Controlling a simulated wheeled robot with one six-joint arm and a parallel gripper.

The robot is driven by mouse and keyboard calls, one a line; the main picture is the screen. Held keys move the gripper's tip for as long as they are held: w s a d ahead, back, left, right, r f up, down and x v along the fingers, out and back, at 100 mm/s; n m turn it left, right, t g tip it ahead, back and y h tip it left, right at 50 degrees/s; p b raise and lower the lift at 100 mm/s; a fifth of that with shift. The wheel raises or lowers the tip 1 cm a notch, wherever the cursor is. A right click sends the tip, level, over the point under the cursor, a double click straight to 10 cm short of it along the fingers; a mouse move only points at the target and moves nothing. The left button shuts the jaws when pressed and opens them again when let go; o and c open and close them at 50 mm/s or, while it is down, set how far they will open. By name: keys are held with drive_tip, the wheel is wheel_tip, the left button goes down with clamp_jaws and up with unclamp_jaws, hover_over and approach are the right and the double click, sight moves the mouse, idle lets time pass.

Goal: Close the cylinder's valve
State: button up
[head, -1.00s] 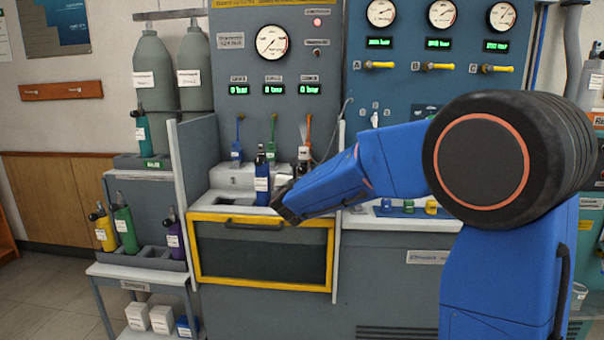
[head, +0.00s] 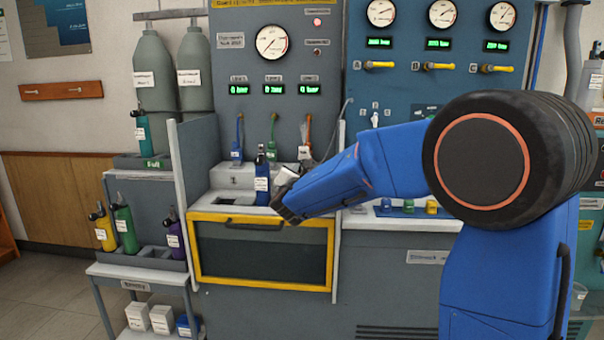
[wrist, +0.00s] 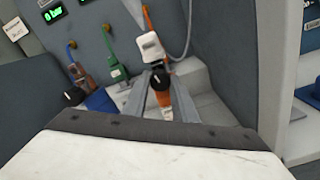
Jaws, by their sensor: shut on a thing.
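In the wrist view my gripper (wrist: 160,84) points at a dark valve knob (wrist: 158,79), with its two grey fingers close on either side of it. An orange-brown body (wrist: 163,98) shows between the fingers, below the knob. A white tag (wrist: 150,46) hangs just beyond, under an orange hose end (wrist: 147,18). In the head view the gripper is mostly hidden behind my forearm. A blue cylinder (head: 262,185) with a white label and dark top stands upright left of it. Another dark knob (wrist: 72,97) and blue body (wrist: 100,101) show at left in the wrist view.
Blue (head: 237,148) and green (head: 273,140) hose ends hang on the panel. A side rack (head: 165,262) at left holds yellow, green and purple cylinders. A grey divider (wrist: 270,60) stands close at right.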

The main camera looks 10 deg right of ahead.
drive_tip(key=shift+m, duration=0.9)
drive_tip(key=o, duration=1.1)
drive_tip(key=shift+c, duration=0.2)
drive_tip(key=v, duration=1.7)
drive_tip(key=shift+s, duration=0.2)
drive_tip(key=shift+d, duration=0.1)
